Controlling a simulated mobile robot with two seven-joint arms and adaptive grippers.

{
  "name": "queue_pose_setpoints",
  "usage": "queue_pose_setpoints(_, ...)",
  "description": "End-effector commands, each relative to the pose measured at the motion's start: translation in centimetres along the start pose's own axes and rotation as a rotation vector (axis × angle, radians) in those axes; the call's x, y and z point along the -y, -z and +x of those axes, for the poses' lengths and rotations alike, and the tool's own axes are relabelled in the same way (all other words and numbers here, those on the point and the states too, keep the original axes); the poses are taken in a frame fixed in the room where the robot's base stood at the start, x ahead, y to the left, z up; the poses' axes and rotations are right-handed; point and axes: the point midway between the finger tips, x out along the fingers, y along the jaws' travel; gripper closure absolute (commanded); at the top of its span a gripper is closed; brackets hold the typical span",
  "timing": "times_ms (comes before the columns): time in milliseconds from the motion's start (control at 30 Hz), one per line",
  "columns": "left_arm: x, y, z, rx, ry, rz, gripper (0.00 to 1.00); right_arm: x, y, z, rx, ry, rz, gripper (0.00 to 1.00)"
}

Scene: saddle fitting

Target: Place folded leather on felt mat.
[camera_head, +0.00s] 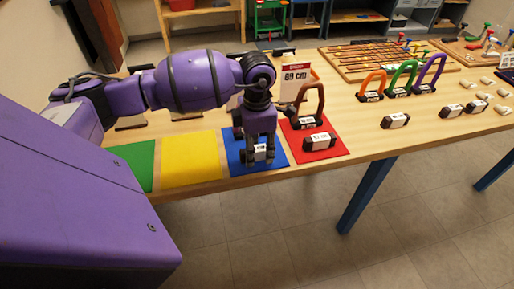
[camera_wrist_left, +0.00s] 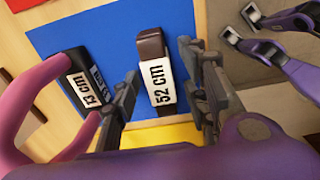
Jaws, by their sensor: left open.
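A dark brown folded leather piece with a white "52 cm" label (camera_wrist_left: 161,84) lies on the blue felt mat (camera_head: 278,151) in the left wrist view. My left gripper (camera_head: 260,163) points down over that mat, and its jaws are open. In the left wrist view its two dark fingers (camera_wrist_left: 162,90) stand on either side of the piece, with gaps visible beside it. In the head view the gripper hides much of the piece; only its label (camera_head: 260,149) shows clearly. My right gripper cannot be made out.
A black labelled block (camera_wrist_left: 74,80) stands beside the piece. The red mat (camera_head: 336,151) holds a labelled dark piece (camera_head: 319,142) and a brown arch (camera_head: 321,99). The yellow mat (camera_head: 191,158) and green mat (camera_head: 136,162) look bare. Coloured arches (camera_head: 403,76) stand right.

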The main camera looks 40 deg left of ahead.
Motion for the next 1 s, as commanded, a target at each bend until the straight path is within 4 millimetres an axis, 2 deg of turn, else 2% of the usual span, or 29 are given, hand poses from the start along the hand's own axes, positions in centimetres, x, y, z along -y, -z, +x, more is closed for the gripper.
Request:
queue_pose_setpoints(100, 0.0, 0.0, -0.6, 0.002, -0.001, 0.000, 0.59, 0.0, 0.5, -0.2, -0.006, -0.001, 0.001, 0.60)
queue_pose_setpoints(233, -0.1, -0.1, -2.2, 0.002, -0.002, 0.001, 0.59, -0.1, 0.0, -0.2, 0.000, -0.001, 0.001, 0.60)
queue_pose_setpoints(500, -0.1, -0.1, -8.0, 0.002, -0.003, 0.001, 0.59, -0.1, -0.8, -0.3, 0.014, -0.003, 0.001, 0.60)
queue_pose_setpoints(700, -0.1, -0.1, -11.1, 0.001, -0.001, 0.000, 0.59, -0.1, -1.1, -0.3, 0.018, -0.003, 0.001, 0.60)
queue_pose_setpoints(867, 0.0, 0.0, -12.2, -0.001, 0.000, 0.000, 0.59, -0.1, -1.1, -0.3, 0.019, -0.003, 0.001, 0.60)
queue_pose_setpoints(1000, 0.3, -0.1, -12.1, 0.002, 0.010, 0.002, 0.59, -0.1, -1.0, -0.2, 0.016, -0.003, 0.000, 0.60)
